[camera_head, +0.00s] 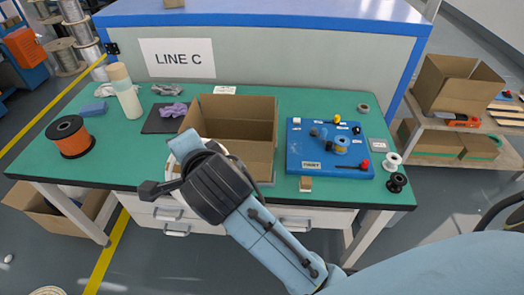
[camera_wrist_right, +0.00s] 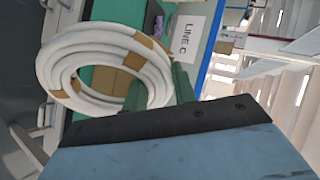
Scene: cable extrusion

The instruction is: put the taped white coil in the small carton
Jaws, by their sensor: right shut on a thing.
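The white coil (camera_wrist_right: 58,52), with brown tape bands, fills the left of the right wrist view. My right gripper (camera_wrist_right: 158,92) is shut on its side. In the head view the coil (camera_head: 182,144) shows only as a white edge behind my right wrist, at the left front of the open carton. The open brown carton (camera_head: 238,106) stands on the green table, its lower left partly hidden by my wrist. The coil appears outside the carton; its exact height is hard to tell. My left gripper is not in view.
The green table (camera_head: 95,180) holds a blue board (camera_head: 300,170) with small spools right of the carton. An orange spool (camera_head: 69,137), a bottle (camera_head: 124,92) and a dark mat with a purple cloth (camera_head: 173,110) lie left. More cartons (camera_head: 452,85) stand on a right-hand shelf.

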